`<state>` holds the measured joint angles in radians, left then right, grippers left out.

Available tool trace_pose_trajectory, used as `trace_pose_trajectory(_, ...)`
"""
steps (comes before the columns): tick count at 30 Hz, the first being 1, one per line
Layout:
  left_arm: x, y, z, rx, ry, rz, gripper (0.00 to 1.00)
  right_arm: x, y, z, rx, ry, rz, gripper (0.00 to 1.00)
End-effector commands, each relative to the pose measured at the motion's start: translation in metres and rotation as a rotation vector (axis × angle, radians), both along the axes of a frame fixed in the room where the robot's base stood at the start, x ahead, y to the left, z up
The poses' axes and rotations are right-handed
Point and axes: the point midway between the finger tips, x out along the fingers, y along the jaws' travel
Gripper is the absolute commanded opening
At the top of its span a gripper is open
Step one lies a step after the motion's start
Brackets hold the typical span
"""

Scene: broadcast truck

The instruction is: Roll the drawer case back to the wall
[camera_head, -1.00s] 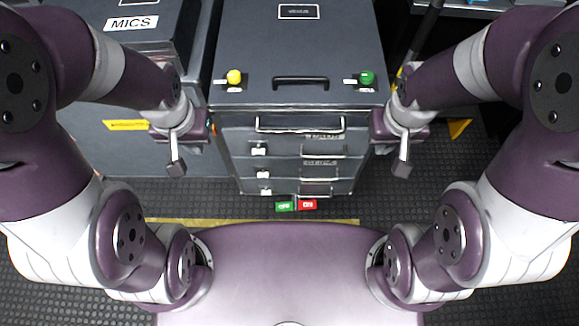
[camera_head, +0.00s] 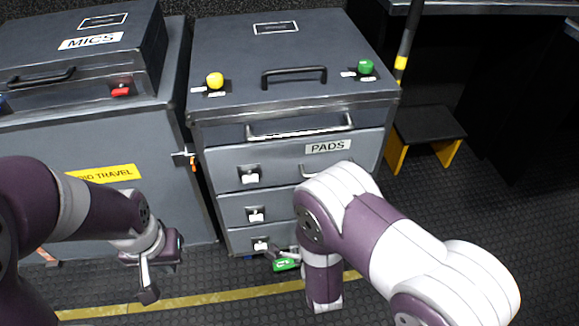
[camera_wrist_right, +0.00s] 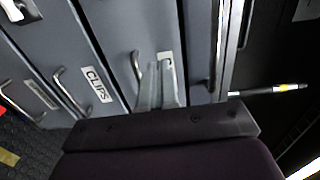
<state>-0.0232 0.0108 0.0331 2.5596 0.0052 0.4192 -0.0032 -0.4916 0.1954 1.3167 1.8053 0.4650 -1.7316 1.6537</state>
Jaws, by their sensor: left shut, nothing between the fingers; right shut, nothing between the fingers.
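The dark grey drawer case (camera_head: 225,130) stands upright beside a larger grey case, with three drawers, a top carrying handle (camera_head: 293,73) and a front pull bar (camera_head: 300,131). Its lower right front is hidden by my right arm. A green pedal (camera_head: 284,265) shows at its foot. My left gripper (camera_head: 148,290) is shut and empty, low in front of the larger case. My right gripper is hidden in the head view. In the right wrist view my right gripper (camera_wrist_right: 160,85) is shut and empty over the upper drawer front, near a drawer handle (camera_wrist_right: 136,68); contact cannot be told.
The larger case (camera_head: 90,140) stands left, with a MICS box (camera_head: 85,50) on it. Right of the drawer case are a pole (camera_head: 405,45) and a black step stool (camera_head: 428,130) with yellow legs. A yellow line (camera_head: 190,301) crosses the open floor in front.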

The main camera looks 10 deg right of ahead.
Motion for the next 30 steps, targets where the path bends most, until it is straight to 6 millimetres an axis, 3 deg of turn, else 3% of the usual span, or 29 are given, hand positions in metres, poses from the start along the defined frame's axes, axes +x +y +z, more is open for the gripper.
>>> trace_pose_trajectory(18,0.000,0.000,-0.028,0.000,0.001,0.000,0.00,0.118,0.003,-0.003,-0.004,0.001,0.000,0.00)
trace_pose_trajectory(24,0.000,0.000,-0.031,0.000,0.001,0.000,0.00,0.133,0.004,-0.002,-0.004,0.003,0.001,0.00)
trace_pose_trajectory(30,0.000,0.000,-0.030,0.000,0.001,0.000,0.00,0.134,0.005,-0.001,-0.004,0.004,0.001,0.00)
